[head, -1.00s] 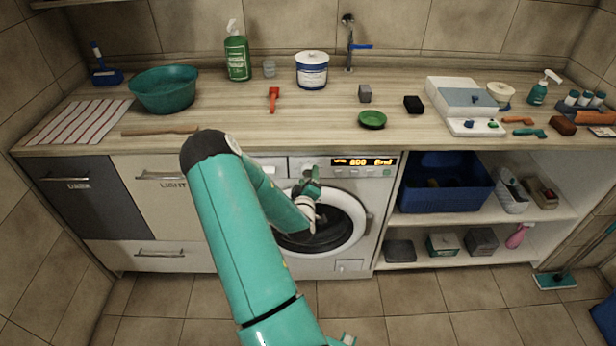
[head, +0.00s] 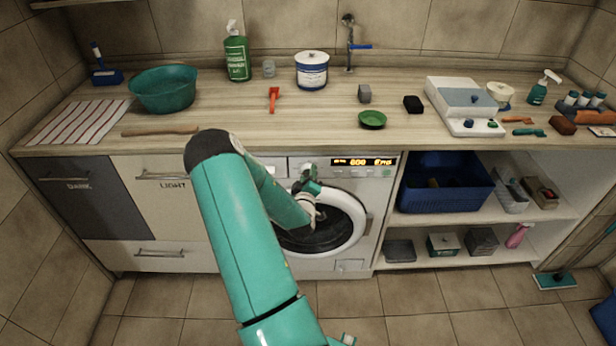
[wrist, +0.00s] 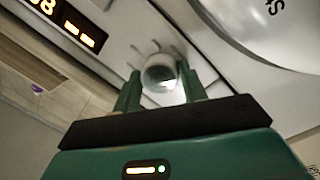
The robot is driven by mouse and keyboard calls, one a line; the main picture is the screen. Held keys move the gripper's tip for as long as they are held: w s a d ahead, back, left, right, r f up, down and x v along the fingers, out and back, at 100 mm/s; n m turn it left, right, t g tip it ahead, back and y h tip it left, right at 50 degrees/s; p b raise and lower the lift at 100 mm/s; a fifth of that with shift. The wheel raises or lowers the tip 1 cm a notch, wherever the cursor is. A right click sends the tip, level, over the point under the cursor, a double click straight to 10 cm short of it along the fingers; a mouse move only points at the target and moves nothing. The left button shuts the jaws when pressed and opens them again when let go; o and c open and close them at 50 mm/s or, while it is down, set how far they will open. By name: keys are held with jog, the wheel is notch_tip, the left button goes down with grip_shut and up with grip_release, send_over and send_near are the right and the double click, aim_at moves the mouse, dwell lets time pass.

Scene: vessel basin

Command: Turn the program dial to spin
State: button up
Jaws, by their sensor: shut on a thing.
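The white washing machine (head: 376,172) stands under the counter with a round door and a lit amber display (head: 363,162). The display shows 800 and a word I cannot read surely. The round pale program dial (wrist: 157,68) is on its front panel, with short marks around it, in the wrist view. My gripper (wrist: 161,84) is shut on the dial, one finger on each side. In the head view my gripper (head: 307,176) is at the panel, left of the display, and hides most of the dial. The dial's pointer is not clear.
The washer's round door (head: 350,222) is just below my gripper. The counter (head: 220,112) overhangs above it, with a red tool (head: 274,99) and a green dish (head: 372,119) on top. Open shelves with a blue crate (head: 446,200) are to the right.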

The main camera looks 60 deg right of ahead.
jog(key=m, duration=0.4)
jog(key=shift+m+y, duration=0.3)
jog(key=shift+y, duration=0.1)
jog(key=shift+m, duration=1.7)
jog(key=shift+a, duration=0.1)
jog(key=o, duration=1)
jog(key=v, duration=1.3)
jog(key=shift+s+a+r, duration=0.3)
